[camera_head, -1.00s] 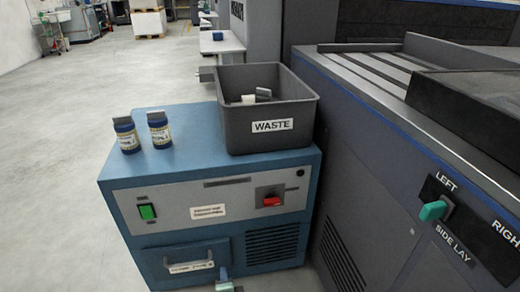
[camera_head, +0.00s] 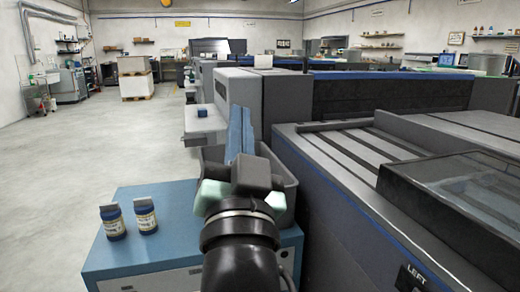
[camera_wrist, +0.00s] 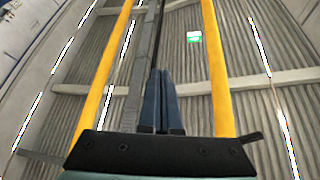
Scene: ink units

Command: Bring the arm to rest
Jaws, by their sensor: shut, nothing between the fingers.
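My arm is raised in front of the head camera, and my gripper (camera_head: 240,112) points upward with its two blue fingers together. In the wrist view my gripper (camera_wrist: 162,74) shows its fingers side by side, shut and empty. That view faces the ceiling (camera_wrist: 185,70), with yellow beams and strip lights. My gripper stands in the line of sight to the grey waste bin (camera_head: 289,185), hiding most of it and its label. The bin sits on the blue cabinet (camera_head: 165,205). I cannot tell how far apart the gripper and bin are.
A large dark press (camera_head: 345,200) fills the right side. Open floor (camera_head: 90,150) lies to the left. A pallet stack (camera_head: 135,78) stands far back.

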